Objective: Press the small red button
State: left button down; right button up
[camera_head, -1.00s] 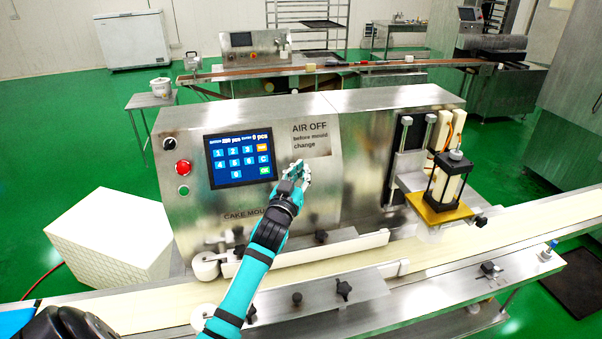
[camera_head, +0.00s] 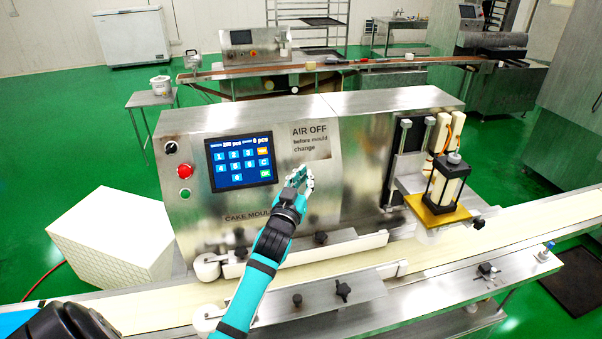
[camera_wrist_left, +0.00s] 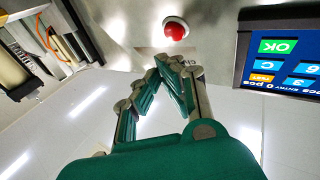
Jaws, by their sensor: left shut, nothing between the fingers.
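In the left wrist view, a round red button (camera_wrist_left: 176,28) with a pale ring sits on the metal panel, just beyond my left fingertips (camera_wrist_left: 170,63). A gap shows between the fingers and this button in the picture; the depth is hard to judge. In the head view my left gripper (camera_head: 304,174) is shut and empty in front of the panel, below the "AIR OFF" sign, and this button is not visible there. Another red button (camera_head: 184,171) shows on the panel's left side, left of the touchscreen, well away from my gripper. My right gripper is not in view.
The blue touchscreen (camera_head: 240,160) is left of my gripper. A mould unit with a yellow plate (camera_head: 438,213) stands to the right. A pale conveyor belt (camera_head: 500,228) runs below the panel. A white block (camera_head: 112,240) stands at the left.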

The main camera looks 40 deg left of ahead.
pick_arm(q)
jog(key=shift+s+d+r+p, duration=0.45)
jog(key=shift+s+d, duration=0.1)
jog(key=shift+d, duration=0.1)
jog(key=shift+s+d+r+p, duration=0.4)
jog(key=shift+s+d+r, duration=0.1)
jog(key=shift+d, duration=0.1)
jog(key=shift+f, duration=0.15)
